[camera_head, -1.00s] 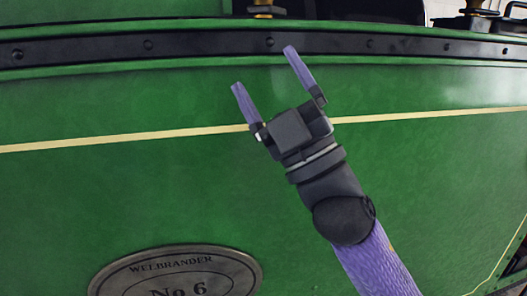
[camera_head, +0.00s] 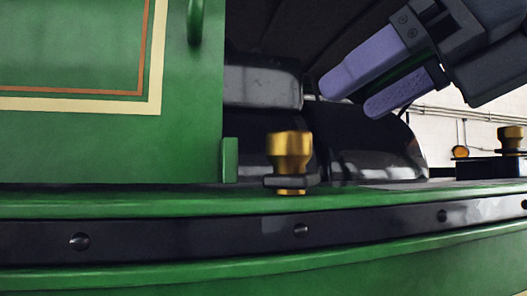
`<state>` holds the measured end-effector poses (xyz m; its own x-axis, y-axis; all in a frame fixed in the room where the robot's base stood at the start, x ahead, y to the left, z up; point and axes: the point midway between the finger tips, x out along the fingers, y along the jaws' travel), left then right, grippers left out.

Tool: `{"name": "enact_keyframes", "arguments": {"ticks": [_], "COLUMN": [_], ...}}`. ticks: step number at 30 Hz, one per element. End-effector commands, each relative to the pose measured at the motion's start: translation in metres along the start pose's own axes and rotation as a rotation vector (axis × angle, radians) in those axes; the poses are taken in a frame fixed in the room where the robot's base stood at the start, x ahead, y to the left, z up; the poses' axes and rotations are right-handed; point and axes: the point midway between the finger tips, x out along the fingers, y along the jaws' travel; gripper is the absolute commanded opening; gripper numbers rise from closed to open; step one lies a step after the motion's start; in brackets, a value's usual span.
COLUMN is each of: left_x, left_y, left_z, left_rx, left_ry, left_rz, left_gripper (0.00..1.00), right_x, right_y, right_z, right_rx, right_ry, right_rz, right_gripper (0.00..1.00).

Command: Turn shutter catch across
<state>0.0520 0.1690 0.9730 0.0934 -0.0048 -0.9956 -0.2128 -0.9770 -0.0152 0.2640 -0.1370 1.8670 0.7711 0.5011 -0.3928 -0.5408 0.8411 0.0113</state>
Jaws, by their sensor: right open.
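My right gripper (camera_head: 352,98) is at the upper right, its two purple fingers pointing left and slightly down. The fingers are apart with nothing between them. A brass knob-shaped fitting (camera_head: 290,152) on a dark foot stands upright on the green ledge, below and left of the fingertips and apart from them. A small green upright block (camera_head: 230,160) sits left of it, at the edge of the green panel (camera_head: 90,145). I cannot tell which part, if any, is the shutter catch. My left gripper is not in view.
A riveted black band (camera_head: 370,222) runs along the green body (camera_head: 440,270) below the ledge. Dark rounded shapes (camera_head: 370,145) lie behind the brass fitting. A green handle (camera_head: 195,20) is at the top. Another brass fitting (camera_head: 510,138) stands at the far right.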

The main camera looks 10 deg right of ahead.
Motion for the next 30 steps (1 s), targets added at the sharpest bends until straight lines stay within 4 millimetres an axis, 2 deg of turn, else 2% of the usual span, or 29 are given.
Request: {"name": "enact_keyframes", "arguments": {"ticks": [3,9,12,15,19,24,26,30], "left_x": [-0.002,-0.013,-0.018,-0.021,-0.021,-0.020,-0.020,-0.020], "left_y": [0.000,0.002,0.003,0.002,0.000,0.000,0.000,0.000], "left_z": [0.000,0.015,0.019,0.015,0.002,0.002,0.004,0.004], "left_rx": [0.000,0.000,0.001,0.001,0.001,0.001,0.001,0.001], "left_ry": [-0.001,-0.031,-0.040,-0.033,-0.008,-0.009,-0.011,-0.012], "left_rz": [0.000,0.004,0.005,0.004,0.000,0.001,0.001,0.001], "left_gripper": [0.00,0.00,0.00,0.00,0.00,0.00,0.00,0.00], "right_x": [0.006,0.058,0.078,0.091,0.097,0.097,0.097,0.097], "right_y": [0.001,-0.001,-0.001,-0.001,-0.001,-0.001,-0.001,-0.001], "right_z": [-0.001,0.001,0.002,0.001,0.000,0.000,0.000,0.000], "right_rx": [0.000,0.000,0.000,0.000,-0.001,-0.001,-0.001,-0.001], "right_ry": [0.000,0.006,0.004,0.003,0.000,0.000,0.000,0.000], "right_rz": [-0.014,-0.009,-0.008,-0.008,-0.007,-0.007,-0.007,-0.007], "right_gripper": [0.90,0.90,0.90,0.90,0.90,0.90,0.79,0.49]}}
